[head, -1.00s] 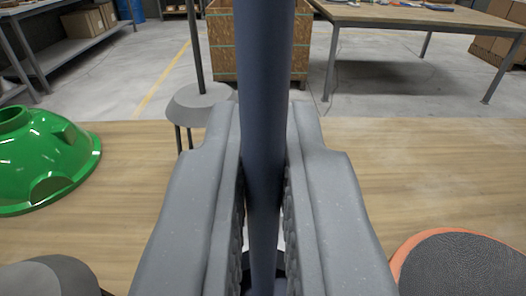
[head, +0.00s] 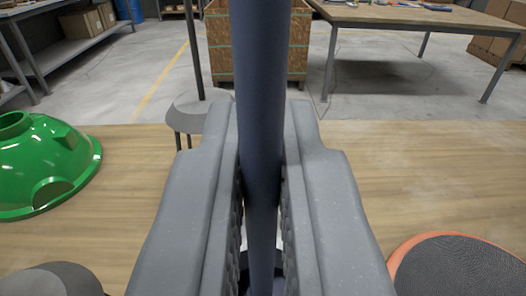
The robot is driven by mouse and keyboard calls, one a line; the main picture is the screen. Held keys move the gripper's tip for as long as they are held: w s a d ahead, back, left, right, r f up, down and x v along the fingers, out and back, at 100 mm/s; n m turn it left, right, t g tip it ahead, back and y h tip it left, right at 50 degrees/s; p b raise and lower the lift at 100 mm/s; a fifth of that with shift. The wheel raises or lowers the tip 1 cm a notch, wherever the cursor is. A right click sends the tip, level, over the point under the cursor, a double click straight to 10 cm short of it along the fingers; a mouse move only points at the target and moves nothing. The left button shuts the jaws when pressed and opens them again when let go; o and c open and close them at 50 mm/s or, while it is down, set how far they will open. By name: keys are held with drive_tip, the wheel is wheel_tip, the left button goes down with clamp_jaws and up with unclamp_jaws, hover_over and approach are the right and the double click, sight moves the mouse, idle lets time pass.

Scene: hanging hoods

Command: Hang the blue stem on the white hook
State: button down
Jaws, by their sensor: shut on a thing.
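A dark blue stem (head: 263,90) stands upright in the middle of the head view, running out of the top of the picture. My gripper (head: 262,195) is shut on the blue stem, with one grey finger on each side of it. The lower end of the stem goes down between the fingers, where a dark part shows only in a small piece. I do not see a white hook in this view.
A green hood (head: 45,165) lies on the wooden table (head: 400,180) at left. A dark round pad with an orange rim (head: 465,268) is at lower right, and a grey rounded thing (head: 55,280) at lower left. A grey stand with a pole (head: 198,108) is behind the table. A wooden crate (head: 222,55) stands farther back.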

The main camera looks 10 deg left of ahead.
drive_tip(key=shift+d+r, duration=0.1)
drive_tip(key=shift+r, duration=0.05)
drive_tip(key=shift+w+d+p, duration=0.2)
drive_tip(key=shift+d+p, duration=0.35)
drive_tip(key=shift+p, duration=0.25)
drive_tip(key=shift+w+d+p, duration=0.2)
drive_tip(key=shift+d+p, duration=0.3)
drive_tip(key=shift+p, duration=0.25)
drive_tip(key=shift+r, duration=0.1)
drive_tip(key=shift+r+p, duration=2.05)
drive_tip(key=shift+r, duration=0.35)
drive_tip(key=shift+f, duration=0.1)
